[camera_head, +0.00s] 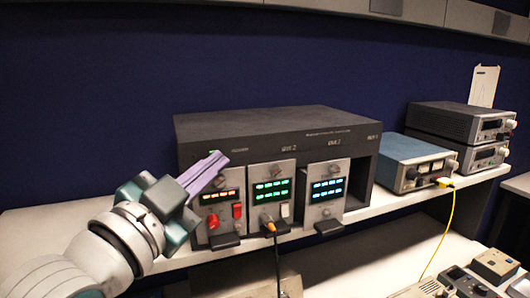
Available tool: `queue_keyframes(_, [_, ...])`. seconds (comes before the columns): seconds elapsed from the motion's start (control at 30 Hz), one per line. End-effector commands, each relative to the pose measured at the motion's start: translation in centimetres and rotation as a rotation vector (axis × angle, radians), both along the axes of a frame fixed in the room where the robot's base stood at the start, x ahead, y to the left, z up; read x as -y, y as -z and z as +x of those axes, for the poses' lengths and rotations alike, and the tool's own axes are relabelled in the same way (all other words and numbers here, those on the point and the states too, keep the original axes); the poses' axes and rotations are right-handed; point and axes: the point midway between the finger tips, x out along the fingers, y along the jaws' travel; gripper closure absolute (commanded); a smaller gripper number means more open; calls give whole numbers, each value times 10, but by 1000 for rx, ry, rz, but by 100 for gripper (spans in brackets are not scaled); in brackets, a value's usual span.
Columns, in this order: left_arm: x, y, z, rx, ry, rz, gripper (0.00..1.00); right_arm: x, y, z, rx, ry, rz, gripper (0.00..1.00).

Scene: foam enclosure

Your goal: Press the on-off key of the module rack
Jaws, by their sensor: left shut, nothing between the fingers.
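The module rack (275,118) is a dark case on the shelf against the blue wall. It holds a module with an orange display (219,196), one with green displays (271,190) and one with blue displays (327,190). A red switch (237,211) and a white key (285,210) show on the module fronts. A small green spot (212,152) shows at the rack's upper left front. I cannot tell which is the on-off key. My left gripper (222,158) is shut and empty, its purple fingers before the rack's upper left front; contact is unclear. My right gripper is out of view.
A blue instrument (415,150) with a yellow cable (447,225) stands right of the rack, beside two stacked grey units (460,122). A black cable (277,262) hangs from the middle module. More devices (465,280) lie at the lower right. The rack's right bay is empty.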

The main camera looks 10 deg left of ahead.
Motion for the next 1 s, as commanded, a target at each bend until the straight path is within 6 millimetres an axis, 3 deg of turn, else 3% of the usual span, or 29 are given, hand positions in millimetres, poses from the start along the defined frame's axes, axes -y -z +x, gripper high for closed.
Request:
queue_keyframes(0.47, [6,-1,-8,0,0,-2,100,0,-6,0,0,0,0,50])
queue_keyframes(1.0, [36,-1,-53,0,0,-2,100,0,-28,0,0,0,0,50])
